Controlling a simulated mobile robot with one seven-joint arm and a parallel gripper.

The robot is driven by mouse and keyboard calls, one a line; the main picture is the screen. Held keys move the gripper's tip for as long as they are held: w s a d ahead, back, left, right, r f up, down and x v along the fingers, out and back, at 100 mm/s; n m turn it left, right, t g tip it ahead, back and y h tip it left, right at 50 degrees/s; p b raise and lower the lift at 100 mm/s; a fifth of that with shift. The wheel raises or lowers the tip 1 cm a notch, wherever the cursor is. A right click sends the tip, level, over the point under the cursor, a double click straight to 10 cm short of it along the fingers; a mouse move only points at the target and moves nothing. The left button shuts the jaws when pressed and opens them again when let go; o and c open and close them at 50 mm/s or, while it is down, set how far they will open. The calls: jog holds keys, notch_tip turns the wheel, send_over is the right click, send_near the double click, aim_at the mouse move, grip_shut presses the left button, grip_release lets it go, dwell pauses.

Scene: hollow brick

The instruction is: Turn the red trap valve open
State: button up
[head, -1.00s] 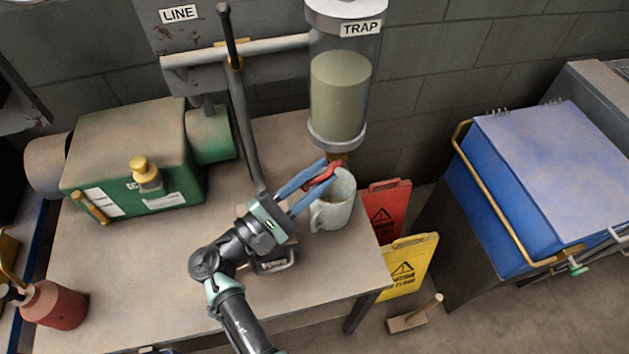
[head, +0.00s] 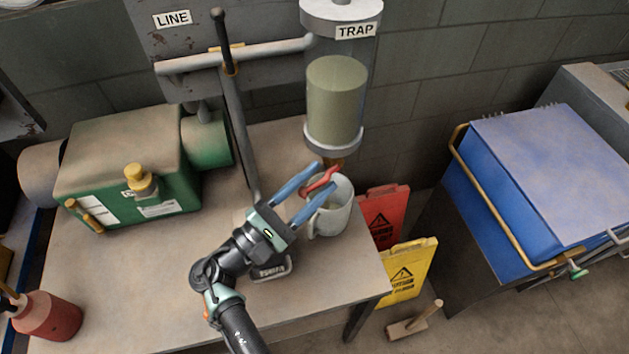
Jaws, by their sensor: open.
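The red trap valve handle (head: 322,184) sits under the clear trap cylinder (head: 335,105), which is part full of cloudy yellow-green liquid and labelled TRAP. A pale mug (head: 334,215) stands upright on the table below the valve, partly hidden by the lower finger.
A green pump (head: 130,165) with a yellow cap stands on the table (head: 110,270) at left. A lever and pipe labelled LINE (head: 172,18) rise behind my gripper. A red oil can (head: 47,315) is at lower left. Floor signs (head: 408,272) and a blue cart (head: 545,180) stand at right.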

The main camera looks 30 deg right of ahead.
jog(key=b+v, duration=0.3)
jog(key=v, duration=1)
jog(key=shift+b, duration=0.3)
